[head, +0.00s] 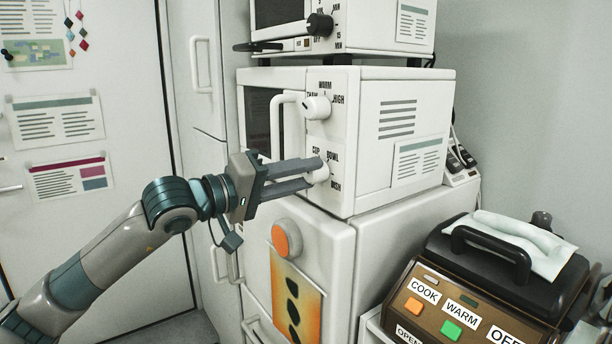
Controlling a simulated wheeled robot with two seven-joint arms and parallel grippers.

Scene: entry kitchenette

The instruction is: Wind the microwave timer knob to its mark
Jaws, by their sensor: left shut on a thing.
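The white microwave (402,135) stands on a white cabinet, with its front turned to the left. Its upper white knob (317,108) has WARM and HIGH among the labels around it. Its lower white knob (318,174) has the labels CUP, BOWL and DISH. My left gripper (316,172) reaches in from the left and is shut on the lower knob, its fingers hiding part of it. The exact direction the lower knob points cannot be told. My right gripper is not in view.
The microwave's door handle (277,125) stands out just above my left fingers. A toaster oven (372,22) with a black knob sits above. An orange round knob (287,238) is below. A brown appliance (465,285) with labelled buttons stands at the lower right.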

